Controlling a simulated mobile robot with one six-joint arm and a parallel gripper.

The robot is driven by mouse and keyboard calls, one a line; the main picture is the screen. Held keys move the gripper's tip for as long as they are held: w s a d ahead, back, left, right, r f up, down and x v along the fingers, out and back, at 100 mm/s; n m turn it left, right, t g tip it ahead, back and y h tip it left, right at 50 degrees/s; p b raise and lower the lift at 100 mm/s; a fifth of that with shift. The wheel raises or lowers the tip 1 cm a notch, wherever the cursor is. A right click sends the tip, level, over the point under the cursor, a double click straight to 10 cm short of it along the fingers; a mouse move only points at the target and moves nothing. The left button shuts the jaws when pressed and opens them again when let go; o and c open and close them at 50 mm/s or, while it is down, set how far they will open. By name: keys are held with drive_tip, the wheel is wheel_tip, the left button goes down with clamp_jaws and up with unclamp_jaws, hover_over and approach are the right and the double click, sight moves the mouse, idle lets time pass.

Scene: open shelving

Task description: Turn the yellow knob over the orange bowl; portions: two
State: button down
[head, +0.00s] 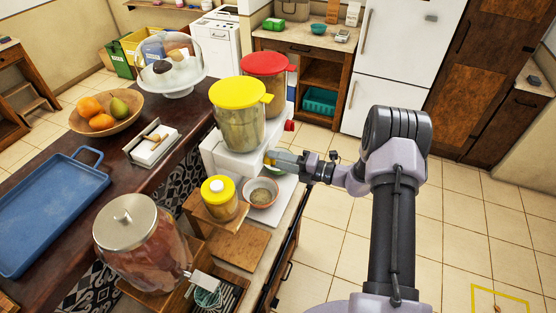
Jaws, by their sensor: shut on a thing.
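The dispenser with the yellow lid (238,92) stands on a white base on the counter and holds greenish-brown contents. Its yellow knob (268,159) is at the base's front right and is mostly covered by my gripper (274,160). My gripper reaches in from the right and is shut on the knob. The orange bowl (250,200) sits on the counter below and left of my gripper, with some grey-green contents in it. How far the knob is turned cannot be told.
A red-lidded dispenser (264,64) with a red knob (289,125) stands behind. A green bowl (279,170) is partly hidden below my gripper. A yellow-lidded jar (219,200) on a wooden stand and a large glass dispenser (140,250) are nearer. Floor at right is mostly open.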

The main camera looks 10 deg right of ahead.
drive_tip(key=c, duration=0.9)
unclamp_jaws()
drive_tip(key=v, duration=1.7)
drive_tip(key=shift+s+d+r, duration=0.15)
drive_tip(key=shift+r, duration=0.05)
